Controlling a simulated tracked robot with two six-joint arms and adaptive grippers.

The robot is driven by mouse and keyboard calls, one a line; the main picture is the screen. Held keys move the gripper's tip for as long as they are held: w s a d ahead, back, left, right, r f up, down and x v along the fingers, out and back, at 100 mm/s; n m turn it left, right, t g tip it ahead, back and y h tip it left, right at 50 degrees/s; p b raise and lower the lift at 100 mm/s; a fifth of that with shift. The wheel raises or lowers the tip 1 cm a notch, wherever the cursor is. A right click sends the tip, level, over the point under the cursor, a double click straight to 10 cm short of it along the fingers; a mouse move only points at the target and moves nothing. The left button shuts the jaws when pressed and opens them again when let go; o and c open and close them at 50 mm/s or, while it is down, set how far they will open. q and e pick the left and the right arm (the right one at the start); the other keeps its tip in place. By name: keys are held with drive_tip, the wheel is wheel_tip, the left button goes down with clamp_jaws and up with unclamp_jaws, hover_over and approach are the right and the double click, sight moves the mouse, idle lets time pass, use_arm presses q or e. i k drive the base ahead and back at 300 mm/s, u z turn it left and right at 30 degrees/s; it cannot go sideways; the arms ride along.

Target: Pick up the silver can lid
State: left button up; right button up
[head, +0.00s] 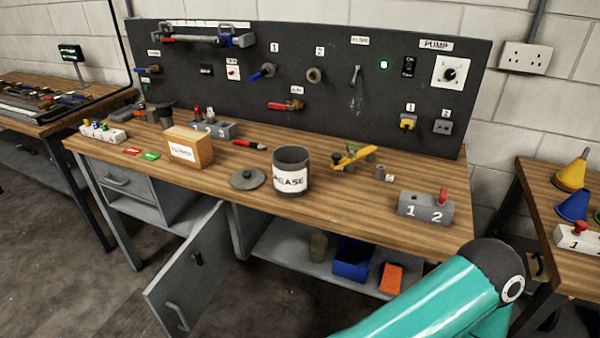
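A round grey lid with a small knob (248,178) lies flat on the wooden workbench top (340,207), near its front edge. It looks dull grey and is the only loose lid I can make out. A dark can with a white label ending in "EASE" (291,170) stands upright just right of the lid. Its top looks open. My teal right arm comes in at the bottom right, but its gripper is out of the picture. My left arm and gripper are not in view.
A wooden box (189,147) stands left of the lid. A yellow tool (352,157) and a grey block marked 1 and 2 (426,207) lie to the right. An open cabinet door (190,275) juts out below the bench front. A black pegboard (330,85) stands behind.

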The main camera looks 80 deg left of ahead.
sight(245, 178)
drive_tip(key=z, duration=1.05)
drive_tip(key=i, duration=0.2)
drive_tip(key=u, duration=3.9)
drive_tip(key=i, duration=0.95)
drive_tip(key=z, duration=0.2)
drive_tip(key=k, duration=0.8)
drive_tip(key=u, duration=0.15)
drive_tip(key=i, duration=0.6)
